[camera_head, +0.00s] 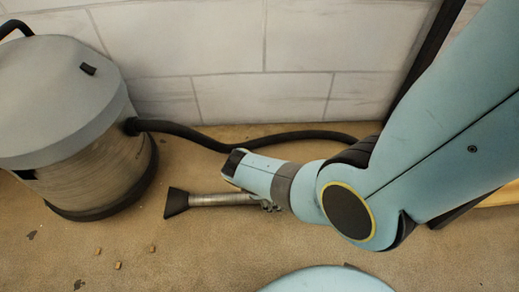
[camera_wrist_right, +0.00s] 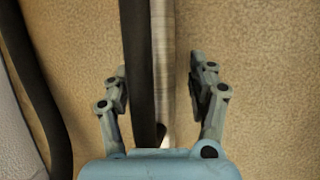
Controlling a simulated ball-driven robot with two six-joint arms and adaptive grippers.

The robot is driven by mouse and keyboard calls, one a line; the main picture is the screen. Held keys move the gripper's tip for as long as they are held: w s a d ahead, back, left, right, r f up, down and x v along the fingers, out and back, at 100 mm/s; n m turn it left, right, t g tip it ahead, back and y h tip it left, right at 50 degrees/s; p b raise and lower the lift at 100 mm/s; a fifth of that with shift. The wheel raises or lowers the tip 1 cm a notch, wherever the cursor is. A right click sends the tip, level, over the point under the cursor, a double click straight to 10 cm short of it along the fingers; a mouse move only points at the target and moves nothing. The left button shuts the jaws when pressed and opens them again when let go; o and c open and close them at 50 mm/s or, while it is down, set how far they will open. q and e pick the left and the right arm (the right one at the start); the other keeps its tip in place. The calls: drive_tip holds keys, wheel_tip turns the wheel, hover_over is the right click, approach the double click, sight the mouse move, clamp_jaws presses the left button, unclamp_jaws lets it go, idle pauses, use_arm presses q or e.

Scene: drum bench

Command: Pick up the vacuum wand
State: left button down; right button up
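The vacuum wand (camera_head: 222,199) lies on the brown floor, a metallic tube with a flared black nozzle (camera_head: 176,202) at its left end. My right gripper (camera_head: 270,205) is over the wand's right part, which is hidden under my wrist. In the right wrist view the gripper (camera_wrist_right: 160,66) is open, with one finger on each side. Between the fingers run the pale wand tube (camera_wrist_right: 163,35) and a dark bar (camera_wrist_right: 137,60) beside it. A gap shows at the right finger; contact at the left finger is unclear. My left gripper is out of view.
A grey-lidded drum vacuum (camera_head: 60,95) stands at the left. Its black hose (camera_head: 200,136) runs right along the wall (camera_head: 230,60) and passes behind my arm. Small brown bits (camera_head: 118,265) lie on the floor at lower left. The floor left of my gripper is mostly clear.

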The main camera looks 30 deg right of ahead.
clamp_jaws()
idle(0.6)
